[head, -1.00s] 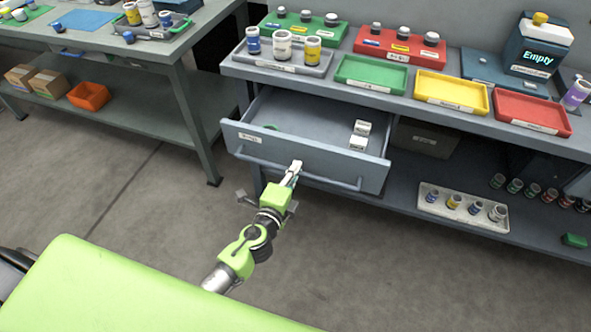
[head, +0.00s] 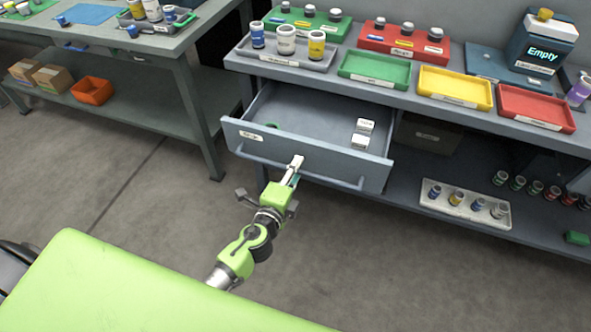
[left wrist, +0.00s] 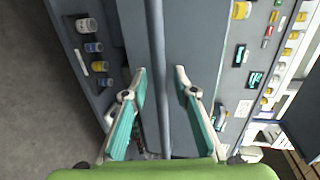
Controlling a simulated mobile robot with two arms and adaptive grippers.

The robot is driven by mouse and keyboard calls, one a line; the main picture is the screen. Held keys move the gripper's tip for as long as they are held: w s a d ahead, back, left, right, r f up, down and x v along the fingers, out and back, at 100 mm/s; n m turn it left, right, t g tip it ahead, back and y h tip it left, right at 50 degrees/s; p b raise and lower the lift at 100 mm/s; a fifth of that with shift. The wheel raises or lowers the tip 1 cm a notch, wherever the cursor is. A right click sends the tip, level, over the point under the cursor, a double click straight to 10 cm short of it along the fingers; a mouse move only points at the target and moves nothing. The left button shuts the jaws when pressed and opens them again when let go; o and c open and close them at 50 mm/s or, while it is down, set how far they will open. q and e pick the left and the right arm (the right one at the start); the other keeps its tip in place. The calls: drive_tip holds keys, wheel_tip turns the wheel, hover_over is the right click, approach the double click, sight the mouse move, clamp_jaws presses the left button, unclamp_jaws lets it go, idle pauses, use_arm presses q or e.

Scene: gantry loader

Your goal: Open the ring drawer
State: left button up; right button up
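The ring drawer (head: 290,150) is a grey drawer under the right bench, with a small label on its front. It stands pulled well out, its inside showing. Two small white boxes (head: 362,133) lie at its right and a green round item lies at its left. Its bar handle (head: 330,183) runs along the front. My left gripper (head: 295,165) is at the handle. In the left wrist view the handle bar (left wrist: 157,50) passes between the two fingers (left wrist: 160,72), with gaps on both sides, so the gripper is open around it. My right gripper is not in view.
The bench top above holds green (head: 372,70), yellow (head: 455,86) and red (head: 537,107) trays and several bottles. A white rack (head: 465,212) of vials stands on the lower shelf. Another bench (head: 150,60) is at the left. The floor before the drawer is clear.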

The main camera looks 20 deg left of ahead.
use_arm(q)
drive_tip(key=shift+s, duration=0.1)
drive_tip(key=s+r, duration=0.2)
drive_tip(key=s, duration=0.9)
drive_tip(key=shift+s+a+r, duration=0.15)
drive_tip(key=shift+s+a, duration=0.05)
drive_tip(key=shift+s, duration=0.15)
drive_tip(key=s+a+f+n+g, duration=0.1)
drive_tip(key=s+f+n+g, duration=0.2)
drive_tip(key=f, duration=0.7)
drive_tip(key=s+a+f+n+g, duration=0.15)
drive_tip(key=s+f, duration=0.35)
drive_tip(key=f, duration=0.5)
drive_tip(key=s+a+f+n+g, duration=0.1)
drive_tip(key=s+f+n+g, duration=0.25)
drive_tip(key=f, duration=0.65)
drive_tip(key=s+f+n+g, duration=0.2)
drive_tip(key=s+f, duration=0.3)
drive_tip(key=s, duration=0.3)
drive_tip(key=s+a+f+n+g, duration=0.1)
drive_tip(key=s+f+n+g, duration=0.1)
drive_tip(key=s+f, duration=0.3)
drive_tip(key=s+a+f+n+g, duration=0.1)
drive_tip(key=s+f+n, duration=0.3)
drive_tip(key=s, duration=0.8)
drive_tip(key=shift+a+f+g+y+p, duration=0.2)
drive_tip(key=shift+f+g+y+p, duration=0.15)
drive_tip(key=shift+f+g, duration=0.45)
